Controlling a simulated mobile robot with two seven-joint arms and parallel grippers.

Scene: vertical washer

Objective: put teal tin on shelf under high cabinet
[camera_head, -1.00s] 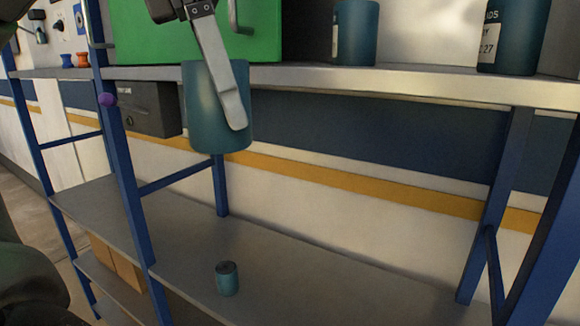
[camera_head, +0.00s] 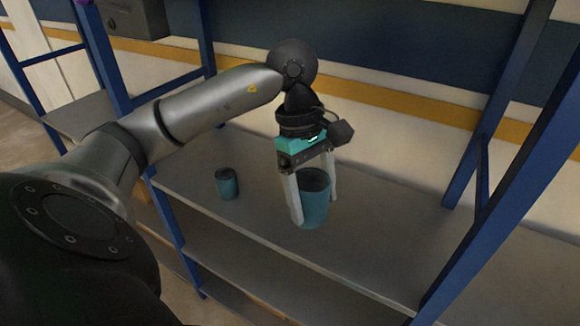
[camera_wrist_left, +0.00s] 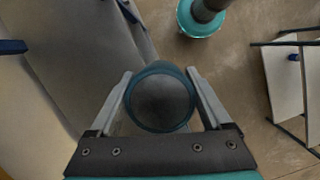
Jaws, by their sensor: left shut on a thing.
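The teal tin (camera_head: 314,203) is upright between the fingers of my left gripper (camera_head: 313,205), which is shut on it. The tin is at the lower grey shelf (camera_head: 262,218), near its front edge; I cannot tell whether its base touches the shelf. In the left wrist view the tin's dark round top (camera_wrist_left: 161,101) sits between both fingers (camera_wrist_left: 160,95). My right gripper is in neither current view.
A smaller teal can (camera_head: 227,184) stands on the same shelf, left of the held tin. Blue posts (camera_head: 500,105) frame the shelf. A dark box (camera_head: 133,17) hangs at upper left. The shelf's right part is clear.

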